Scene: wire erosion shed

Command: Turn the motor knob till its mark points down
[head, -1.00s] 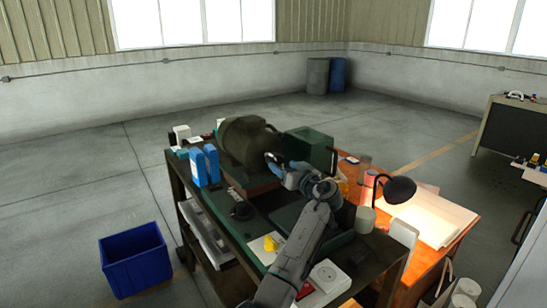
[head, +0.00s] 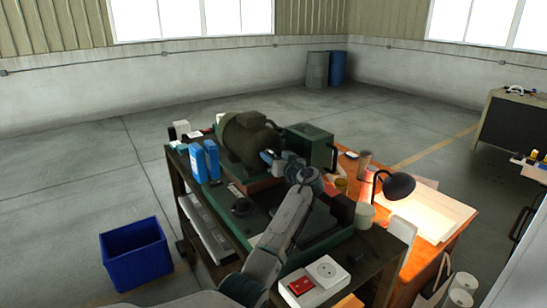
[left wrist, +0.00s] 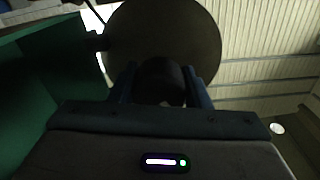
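The motor (head: 243,138) is a dark olive drum on the bench, its round end face filling the top of the left wrist view (left wrist: 205,40). The motor knob (left wrist: 160,80) is a dark round cylinder standing out from that face. My left gripper (head: 268,157) is at the motor's right end in the head view. In the left wrist view its two fingers (left wrist: 160,86) lie on either side of the knob and appear to touch it. A small pale patch shows below the knob; I cannot tell whether it is the mark. My right gripper is out of view.
A green box with a handle (head: 311,146) stands close beside the gripper. Blue cartons (head: 205,161) stand left of the motor. A white panel with a red switch (head: 301,285) and socket is at the bench front. A black desk lamp (head: 397,186) is at right.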

